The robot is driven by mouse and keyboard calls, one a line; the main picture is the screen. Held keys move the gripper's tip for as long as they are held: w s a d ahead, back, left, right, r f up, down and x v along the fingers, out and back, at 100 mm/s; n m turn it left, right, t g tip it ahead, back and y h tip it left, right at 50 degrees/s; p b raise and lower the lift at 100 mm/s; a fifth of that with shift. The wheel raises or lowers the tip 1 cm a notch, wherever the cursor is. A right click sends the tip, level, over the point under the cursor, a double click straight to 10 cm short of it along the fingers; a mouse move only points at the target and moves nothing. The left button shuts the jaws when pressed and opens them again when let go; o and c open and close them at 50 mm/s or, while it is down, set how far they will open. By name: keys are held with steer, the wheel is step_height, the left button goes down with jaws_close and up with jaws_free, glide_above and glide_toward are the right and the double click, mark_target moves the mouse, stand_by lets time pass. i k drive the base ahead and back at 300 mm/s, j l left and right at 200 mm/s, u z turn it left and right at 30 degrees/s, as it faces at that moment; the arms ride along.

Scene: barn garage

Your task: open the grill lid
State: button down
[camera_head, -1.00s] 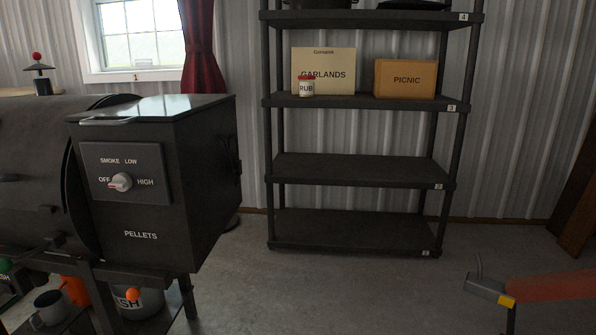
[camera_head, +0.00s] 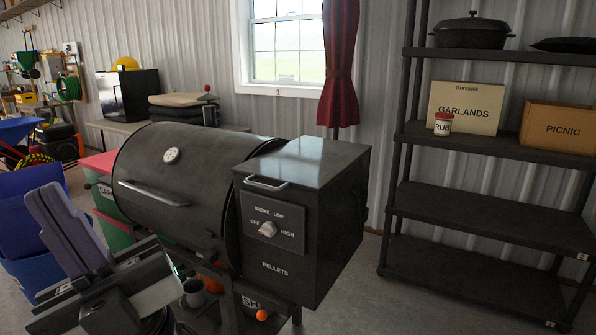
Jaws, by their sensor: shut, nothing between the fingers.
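The black pellet grill stands in the middle of the view. Its rounded lid (camera_head: 200,150) is down, with a round dial (camera_head: 171,155) on its face. A silver bar handle (camera_head: 152,194) runs along the front of the lid. The pellet hopper (camera_head: 300,215) joins the grill's right end, with its own small handle (camera_head: 267,184) and a knob at OFF. My gripper (camera_head: 46,205) is at the lower left, its purple-grey fingers shut together and empty. It shows in front and left of the lid handle, apart from it in the picture.
Blue bins (camera_head: 25,225) stand behind my gripper at the left. A red-and-green box (camera_head: 103,190) is beside the grill's left end. A dark shelf rack (camera_head: 460,215) stands at the right. Some floor (camera_head: 350,290) is clear between grill and rack.

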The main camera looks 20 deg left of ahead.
mark_target(181, 173)
steer(key=u, duration=1.45)
steer(key=i+z, duration=0.2)
steer(key=i, duration=0.35)
steer(key=i+j+z, duration=0.15)
steer(key=i, duration=0.35)
